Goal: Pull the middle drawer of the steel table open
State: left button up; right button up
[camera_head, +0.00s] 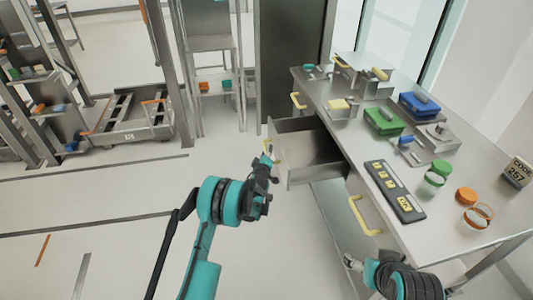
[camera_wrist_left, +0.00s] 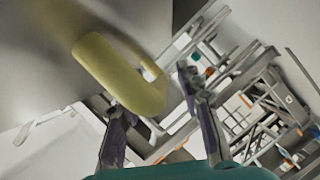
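The steel table (camera_head: 455,205) stands on the right in the head view. Its middle drawer (camera_head: 300,178) is pulled out and looks empty. The drawer's yellow handle (camera_head: 266,147) is partly hidden by my left gripper (camera_head: 268,163). In the left wrist view, a yellow handle (camera_wrist_left: 120,75) looms close, its curved end near the gap between the two spread fingers of my left gripper (camera_wrist_left: 158,115). I cannot tell whether they touch. My right gripper (camera_head: 358,264) is low beside the table's near end; its finger opening is unclear.
Other yellow handles sit on the far drawer (camera_head: 297,100) and near drawer (camera_head: 364,216), both shut. The tabletop holds a dark label panel (camera_head: 394,190), green box (camera_head: 384,121), blue box (camera_head: 419,106) and jars. Floor left of the drawer is clear; a cart (camera_head: 130,125) stands farther back.

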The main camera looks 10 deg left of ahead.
pick_arm(q)
jog(key=v, duration=1.2)
jog(key=s+a+r+m+g, duration=0.3)
jog(key=s+r+m+g, duration=0.25)
jog(key=s+r, duration=1.05)
jog(key=s+d+f+m+g+h, duration=0.1)
jog(key=s+m, duration=0.6)
jog(key=s, duration=1.8)
jog(key=shift+d+f+g, duration=0.25)
jog(key=shift+d+g, duration=0.3)
jog(key=shift+g, duration=0.5)
